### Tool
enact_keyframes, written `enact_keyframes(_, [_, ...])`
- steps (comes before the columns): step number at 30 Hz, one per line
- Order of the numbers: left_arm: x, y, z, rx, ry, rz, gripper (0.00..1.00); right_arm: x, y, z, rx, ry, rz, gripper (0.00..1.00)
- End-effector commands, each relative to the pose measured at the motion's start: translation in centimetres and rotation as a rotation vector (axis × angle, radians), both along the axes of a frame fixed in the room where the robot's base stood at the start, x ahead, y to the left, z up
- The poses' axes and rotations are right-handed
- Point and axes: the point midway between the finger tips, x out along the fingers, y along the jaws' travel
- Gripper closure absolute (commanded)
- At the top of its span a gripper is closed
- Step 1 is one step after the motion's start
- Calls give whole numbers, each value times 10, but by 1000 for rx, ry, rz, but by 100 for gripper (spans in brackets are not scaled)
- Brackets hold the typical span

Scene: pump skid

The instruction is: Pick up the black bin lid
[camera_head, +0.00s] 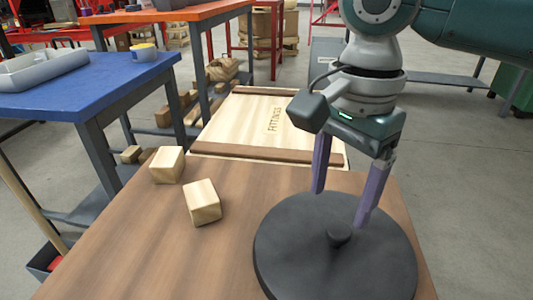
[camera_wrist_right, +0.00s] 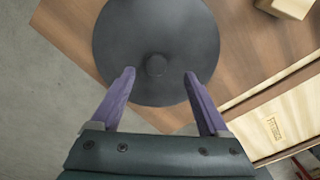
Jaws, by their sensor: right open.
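The black bin lid (camera_head: 318,262) is a round dark disc with a small knob (camera_head: 339,235) at its middle. It lies flat on the brown wooden table at the front right. In the right wrist view the lid (camera_wrist_right: 128,42) fills the upper middle, with its knob (camera_wrist_right: 156,65) just beyond and between the fingertips. My right gripper (camera_head: 338,207) comes down from above, over the lid's far side. Its two purple fingers (camera_wrist_right: 158,78) are spread wide and hold nothing. I cannot tell whether the fingertips touch the lid. My left gripper is not in view.
Two wooden blocks, one (camera_head: 167,165) farther back and one (camera_head: 202,202) nearer, lie on the brown table (camera_head: 140,255) left of the lid. A wooden crate (camera_head: 240,120) stands behind it. A blue table (camera_head: 80,85) with a grey tray (camera_head: 42,70) is at left.

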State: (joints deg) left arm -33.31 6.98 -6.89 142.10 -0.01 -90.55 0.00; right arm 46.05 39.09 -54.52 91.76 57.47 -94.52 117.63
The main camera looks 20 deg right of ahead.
Motion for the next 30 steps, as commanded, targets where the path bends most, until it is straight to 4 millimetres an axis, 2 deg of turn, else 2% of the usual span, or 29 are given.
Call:
enact_keyframes(1, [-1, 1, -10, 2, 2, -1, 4, -1, -1, -13, -2, 3, 0, 21])
enact_keyframes(8, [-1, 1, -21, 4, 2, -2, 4, -2, -4, -34, -2, 0, 1, 21])
enact_keyframes(15, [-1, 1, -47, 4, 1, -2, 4, -5, -10, -72, -1, 0, 3, 21])
enact_keyframes(23, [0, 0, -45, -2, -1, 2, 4, -5, -10, -74, -1, -1, 4, 21])
enact_keyframes(30, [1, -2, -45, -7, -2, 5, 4, -5, -10, -74, -1, -1, 4, 47])
